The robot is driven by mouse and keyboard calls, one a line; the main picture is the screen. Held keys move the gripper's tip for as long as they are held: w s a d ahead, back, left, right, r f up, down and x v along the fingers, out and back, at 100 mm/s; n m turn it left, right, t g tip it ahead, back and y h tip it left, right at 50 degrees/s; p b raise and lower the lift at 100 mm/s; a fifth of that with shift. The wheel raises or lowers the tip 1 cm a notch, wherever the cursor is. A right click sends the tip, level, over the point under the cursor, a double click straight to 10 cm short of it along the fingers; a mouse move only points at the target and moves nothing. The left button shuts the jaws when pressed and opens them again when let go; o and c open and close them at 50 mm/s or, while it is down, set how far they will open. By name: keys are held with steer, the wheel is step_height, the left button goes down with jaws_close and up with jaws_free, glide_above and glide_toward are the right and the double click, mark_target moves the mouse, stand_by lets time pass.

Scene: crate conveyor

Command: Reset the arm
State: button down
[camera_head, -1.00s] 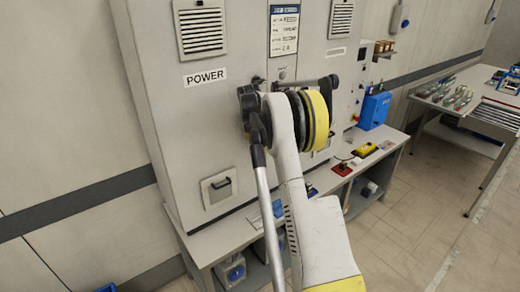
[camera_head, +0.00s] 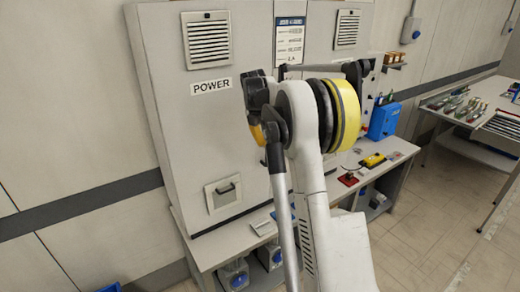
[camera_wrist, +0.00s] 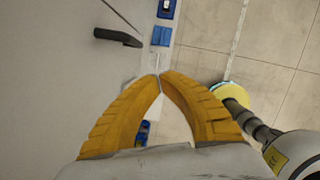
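My gripper (camera_wrist: 160,76) shows in the wrist view as two yellow ribbed fingers. Their tips meet with nothing visible between them. It points along the front of a grey cabinet and is apart from the black handle (camera_wrist: 118,37) at upper left. In the head view my arm is bent in front of the cabinet (camera_head: 165,130), and I cannot make out the gripper's fingers there.
A workbench (camera_head: 232,243) runs along the cabinet's foot, with a blue box (camera_head: 384,120), a yellow control box (camera_head: 373,161) and a red-based item (camera_head: 348,179). A second table (camera_head: 475,142) with several tools stands at right. Floor (camera_head: 430,220) between them is clear.

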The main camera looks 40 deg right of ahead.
steer(key=s+a+r+m+t+b, duration=0.15)
steer(key=s+a+m+b, duration=0.35)
steer(key=a, duration=0.5)
steer(key=s+a+m+t+b, duration=0.25)
steer(key=s+a+m, duration=0.35)
steer(key=a, duration=0.5)
steer(key=s+a+f+m+t+y+b, duration=0.1)
steer(key=s+a+f+m+b, duration=0.2)
steer(key=s+a+f+m, duration=0.2)
steer(key=s+a+f+m+t+y+b, duration=0.1)
steer(key=s+a+f+m+b, duration=0.3)
steer(key=s+a+f, duration=0.4)
steer(key=s+f+m, duration=0.1)
steer(key=s, duration=0.5)
steer(key=shift+a+f+y, duration=0.15)
steer(key=shift+a+y, duration=0.15)
steer(key=shift+a, duration=0.1)
